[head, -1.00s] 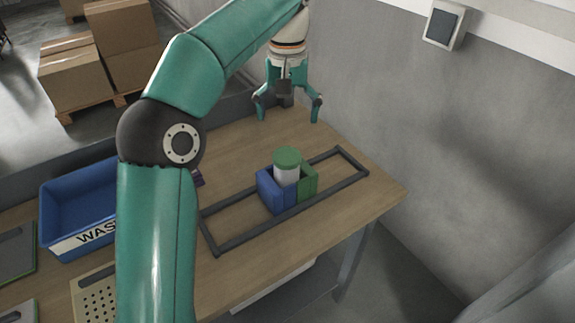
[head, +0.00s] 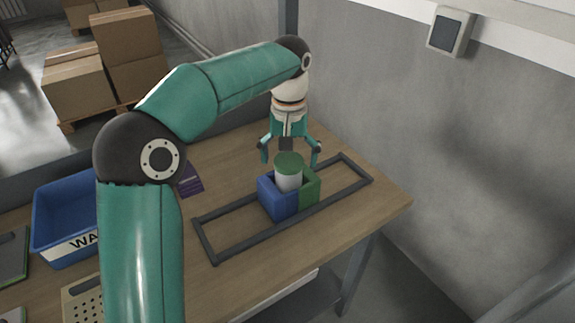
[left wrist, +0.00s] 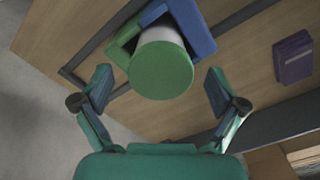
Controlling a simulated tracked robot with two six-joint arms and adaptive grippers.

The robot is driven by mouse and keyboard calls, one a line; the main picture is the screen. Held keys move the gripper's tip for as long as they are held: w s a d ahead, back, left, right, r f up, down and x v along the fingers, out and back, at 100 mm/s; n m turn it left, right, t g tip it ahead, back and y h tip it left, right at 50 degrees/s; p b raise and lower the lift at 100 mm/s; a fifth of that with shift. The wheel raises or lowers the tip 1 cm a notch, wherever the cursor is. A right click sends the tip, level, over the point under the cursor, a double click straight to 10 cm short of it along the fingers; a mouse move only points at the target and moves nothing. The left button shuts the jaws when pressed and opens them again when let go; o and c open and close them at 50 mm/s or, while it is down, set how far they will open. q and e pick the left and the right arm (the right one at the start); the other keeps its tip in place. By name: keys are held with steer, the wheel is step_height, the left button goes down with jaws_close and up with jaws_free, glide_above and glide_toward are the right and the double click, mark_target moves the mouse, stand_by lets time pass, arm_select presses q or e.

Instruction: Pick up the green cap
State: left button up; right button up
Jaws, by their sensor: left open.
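The green cap (head: 289,160) is a round disc on top of a white cylinder (head: 288,180). The cylinder stands upright in a holder with a blue half (head: 277,203) and a green half (head: 309,188). My left gripper (head: 290,160) is open and empty, pointing down, just behind and above the cap in the head view. In the left wrist view the cap (left wrist: 161,70) lies ahead of the two spread fingers (left wrist: 160,98), near the line between them, with no visible contact. My right gripper is not in view.
A dark rectangular frame (head: 206,244) lies on the wooden table (head: 350,213) around the holder. A purple box (left wrist: 293,58) lies on the table. A grey wall (head: 450,150) rises at the right.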

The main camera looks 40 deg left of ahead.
arm_select(q)
steer(key=c, duration=1.2)
steer(key=shift+r, duration=0.15)
